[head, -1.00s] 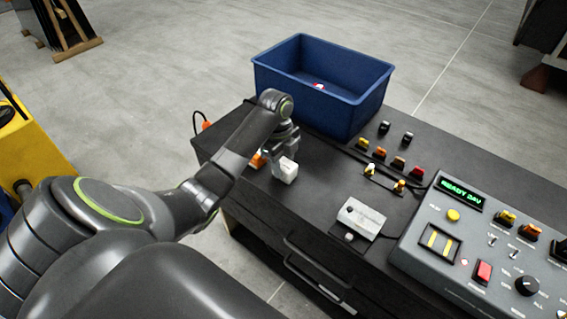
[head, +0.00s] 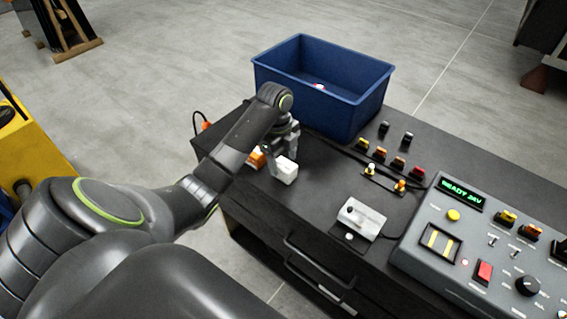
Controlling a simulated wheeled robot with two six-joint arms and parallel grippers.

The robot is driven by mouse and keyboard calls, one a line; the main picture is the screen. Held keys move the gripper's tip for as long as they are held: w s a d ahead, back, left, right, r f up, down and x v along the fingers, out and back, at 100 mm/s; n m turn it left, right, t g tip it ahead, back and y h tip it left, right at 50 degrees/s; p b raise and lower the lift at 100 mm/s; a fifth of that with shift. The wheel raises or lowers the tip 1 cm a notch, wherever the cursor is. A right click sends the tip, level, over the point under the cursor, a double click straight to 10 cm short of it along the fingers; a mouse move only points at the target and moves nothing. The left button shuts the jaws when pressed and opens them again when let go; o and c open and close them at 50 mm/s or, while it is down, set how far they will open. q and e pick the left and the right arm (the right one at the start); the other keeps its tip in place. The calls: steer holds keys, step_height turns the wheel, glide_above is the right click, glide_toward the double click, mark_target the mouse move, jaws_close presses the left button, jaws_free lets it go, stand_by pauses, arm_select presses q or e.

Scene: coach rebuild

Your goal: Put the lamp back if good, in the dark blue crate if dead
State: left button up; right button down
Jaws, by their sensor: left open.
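My left gripper (head: 282,162) points down over the left part of the dark bench. Its jaws are open, close to a small white block (head: 287,171) and an orange piece (head: 257,158). The fingers partly hide both pieces, and I cannot tell whether they touch them. The dark blue crate (head: 318,107) stands behind the gripper at the back of the bench, with a small red and white item (head: 319,87) inside. Several small lamps, among them an orange one (head: 397,163) and a red one (head: 417,173), stand right of the crate. Which lamp is meant is unclear. My right gripper is not seen.
A grey test panel (head: 470,255) with a green display reading like "READY 24V" (head: 461,195) sits at the right. A small silver box (head: 361,217) lies at the bench's middle. Two lamps on a small plate (head: 383,180) stand behind it. Bare bench top lies between box and gripper.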

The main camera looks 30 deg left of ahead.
mark_target(284, 163)
arm_select(q)
steer(key=r, duration=0.1)
steer(key=r+p, duration=0.1)
steer(key=r, duration=0.2)
steer(key=shift+a, duration=0.25)
step_height(284, 163, up, 6)
steer(key=p, duration=0.6)
steer(key=shift+a+r+p, duration=0.2)
steer(key=shift+a+p, duration=0.1)
steer(key=shift+a, duration=0.1)
